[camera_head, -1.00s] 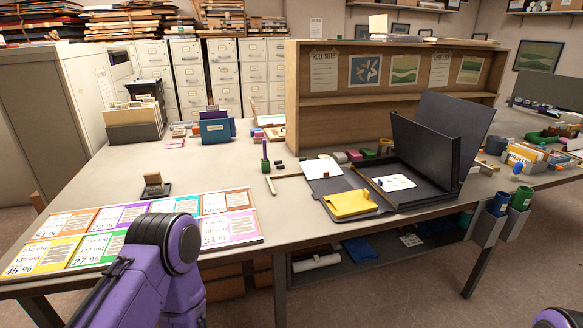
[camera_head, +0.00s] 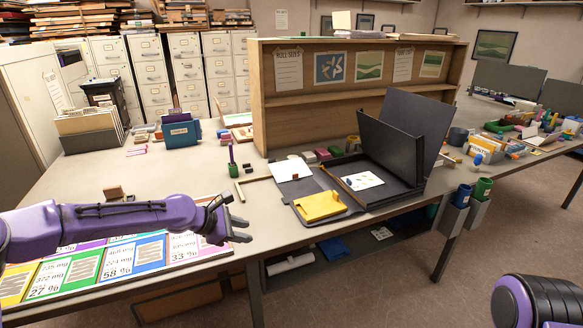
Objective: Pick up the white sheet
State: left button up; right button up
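A plain white sheet (camera_head: 290,169) lies on the table at the back left of a dark open folder (camera_head: 340,208), behind a yellow folder (camera_head: 320,206). A second white sheet with small dark marks (camera_head: 362,181) lies inside the dark open box (camera_head: 385,194). My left gripper (camera_head: 249,230) is over the front edge of the table, left of the yellow folder and apart from both sheets. Its fingers look open with nothing between them. My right arm shows only as a link at the bottom right; its gripper is out of view.
A board of coloured cards (camera_head: 135,268) lies under my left arm. A blue file holder (camera_head: 181,133) and a green cup with a purple pen (camera_head: 233,169) stand farther back. A wooden notice-board hutch (camera_head: 350,95) stands behind the box. Bare tabletop lies left of the cup.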

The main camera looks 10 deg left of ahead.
aim_at(283, 171)
jog(key=i, duration=1.35)
